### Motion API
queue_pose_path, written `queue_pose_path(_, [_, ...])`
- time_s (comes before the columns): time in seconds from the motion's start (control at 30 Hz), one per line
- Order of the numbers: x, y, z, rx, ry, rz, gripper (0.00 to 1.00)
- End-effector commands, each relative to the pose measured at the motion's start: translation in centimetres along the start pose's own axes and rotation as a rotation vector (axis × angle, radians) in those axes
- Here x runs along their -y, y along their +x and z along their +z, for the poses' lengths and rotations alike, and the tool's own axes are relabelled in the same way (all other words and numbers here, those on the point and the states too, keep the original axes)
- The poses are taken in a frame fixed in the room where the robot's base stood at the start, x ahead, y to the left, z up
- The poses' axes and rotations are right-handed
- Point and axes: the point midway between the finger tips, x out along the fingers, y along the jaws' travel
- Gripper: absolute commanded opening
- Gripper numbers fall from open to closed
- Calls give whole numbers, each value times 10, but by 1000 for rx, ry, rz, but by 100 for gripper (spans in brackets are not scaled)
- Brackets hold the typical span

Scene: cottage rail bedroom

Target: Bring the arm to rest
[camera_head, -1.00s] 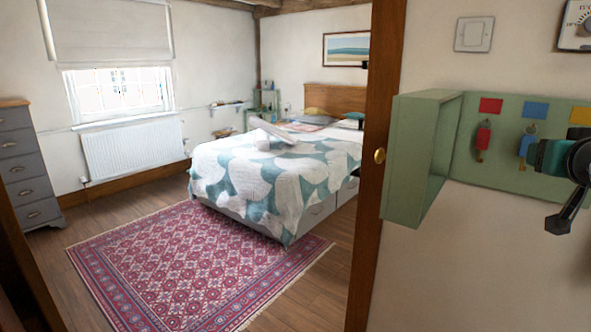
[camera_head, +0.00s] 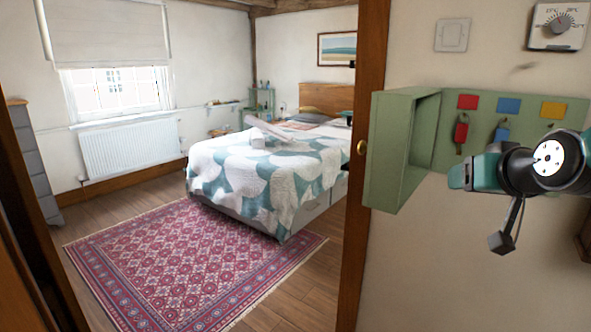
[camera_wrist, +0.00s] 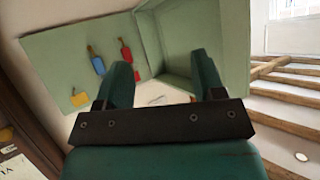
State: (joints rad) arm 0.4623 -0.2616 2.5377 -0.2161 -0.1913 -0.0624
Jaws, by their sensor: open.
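My arm shows in the right of the head view, in front of the green wall cabinet (camera_head: 385,150). In that view its teal end (camera_head: 470,172) points left, and I cannot make out the fingertips. In the wrist view my gripper (camera_wrist: 162,72) has its two teal fingers wide apart with nothing between them. The cabinet (camera_wrist: 70,45) lies beyond the fingers, with a clear gap visible between them.
A red key tag (camera_head: 461,133) and a blue key tag (camera_head: 502,133) hang on the cabinet's back panel below coloured squares. A thermostat (camera_head: 558,27) and a switch (camera_head: 452,35) are above. A wooden door post (camera_head: 365,150) stands left of the cabinet. The rug (camera_head: 190,260) is clear.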

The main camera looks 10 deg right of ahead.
Motion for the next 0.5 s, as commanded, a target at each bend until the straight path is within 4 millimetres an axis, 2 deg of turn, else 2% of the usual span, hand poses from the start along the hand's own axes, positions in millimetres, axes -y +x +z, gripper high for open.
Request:
queue_pose_path(0.03, [19, 0, 8, 45, -16, -53, 63])
queue_pose_path(0.13, [60, -6, 32, 165, -59, -170, 63])
queue_pose_path(0.23, [111, -23, 66, 332, -138, -320, 63])
queue_pose_path(0.3, [146, -47, 96, 476, -222, -436, 63])
queue_pose_path(0.4, [180, -89, 137, 671, -362, -573, 63])
queue_pose_path(0.5, [194, -126, 166, 822, -493, -664, 63])
